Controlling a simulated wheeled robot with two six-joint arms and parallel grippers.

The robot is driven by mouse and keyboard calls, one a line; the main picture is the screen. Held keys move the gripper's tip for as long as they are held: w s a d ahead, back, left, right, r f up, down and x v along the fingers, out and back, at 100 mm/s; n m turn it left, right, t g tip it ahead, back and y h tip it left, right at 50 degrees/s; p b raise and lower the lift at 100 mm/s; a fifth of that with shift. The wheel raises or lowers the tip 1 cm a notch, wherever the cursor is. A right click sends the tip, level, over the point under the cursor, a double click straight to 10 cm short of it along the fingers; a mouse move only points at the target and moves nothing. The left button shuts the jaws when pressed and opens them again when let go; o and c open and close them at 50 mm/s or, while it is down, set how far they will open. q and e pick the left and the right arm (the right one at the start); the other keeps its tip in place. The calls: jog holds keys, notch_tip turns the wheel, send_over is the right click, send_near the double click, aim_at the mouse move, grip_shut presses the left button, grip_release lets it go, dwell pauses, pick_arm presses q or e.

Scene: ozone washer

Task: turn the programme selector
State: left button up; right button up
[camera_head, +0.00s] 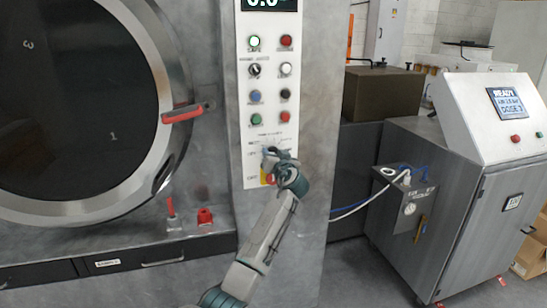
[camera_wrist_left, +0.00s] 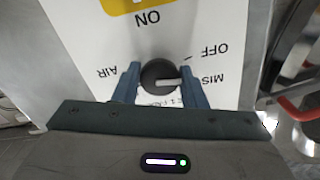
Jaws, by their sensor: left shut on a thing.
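The programme selector is a round black knob (camera_wrist_left: 155,73) with a light pointer bar. In the left wrist view it sits on a white panel (camera_wrist_left: 225,30) between my two blue fingers. My left gripper (camera_wrist_left: 160,82) is shut on it. The pointer lies roughly sideways, towards the right. Upside-down labels around the knob read AIR on the left, OFF at upper right and a partly covered MIS at right. In the head view my left gripper (camera_head: 274,154) is at the lower part of the control panel (camera_head: 269,90) and hides the knob. My right gripper is not in view.
A yellow plate (camera_wrist_left: 145,5) marked ON lies close to the knob. Above the gripper are rows of buttons and switches under a display (camera_head: 270,4). The round door (camera_head: 178,70) with a red handle (camera_head: 183,114) is to the left. A grey cabinet (camera_head: 440,190) stands to the right.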

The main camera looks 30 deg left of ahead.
pick_arm(q)
jog(key=shift+s+m+p, duration=0.1)
jog(key=shift+m+p, duration=1.45)
jog(key=shift+m, duration=4.55)
jog(key=o, duration=0.9)
jog(key=shift+o, duration=0.2)
